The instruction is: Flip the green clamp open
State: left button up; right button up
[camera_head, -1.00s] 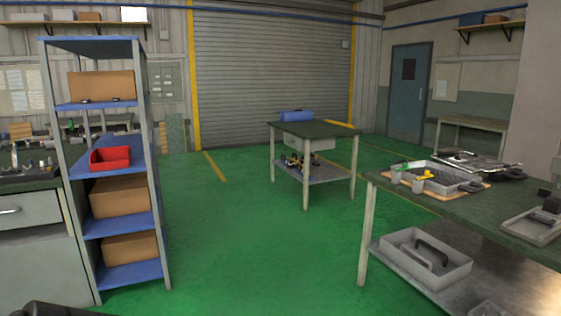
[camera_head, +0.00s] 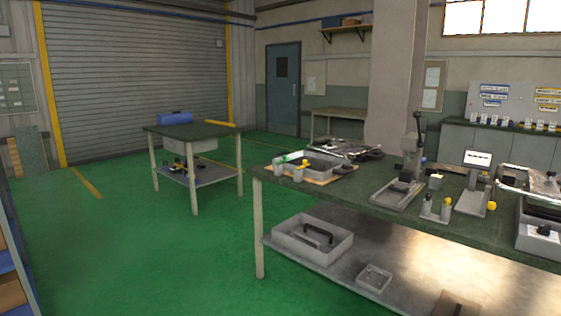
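A small green part (camera_head: 290,157), probably the green clamp, is at the left end of the long workbench (camera_head: 330,193). It is by a grey tray (camera_head: 322,163) on a tan board, close to a small yellow part (camera_head: 303,165). It is too small and far to tell whether it is shut or flipped open. Neither of my grippers is in view.
The workbench's lower shelf holds a grey bin (camera_head: 312,240). A lever-handled fixture (camera_head: 408,165) stands farther right on the top. A smaller table (camera_head: 195,131) is behind to the left. Green floor (camera_head: 150,255) is open in front and left.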

aim_at(285, 158)
jog(key=u, duration=0.2)
jog(key=i, duration=0.5)
jog(key=u, duration=0.75)
jog(key=i, duration=2.5)
jog(key=z, duration=0.75)
jog(key=i, duration=1)
jog(key=z, duration=0.55)
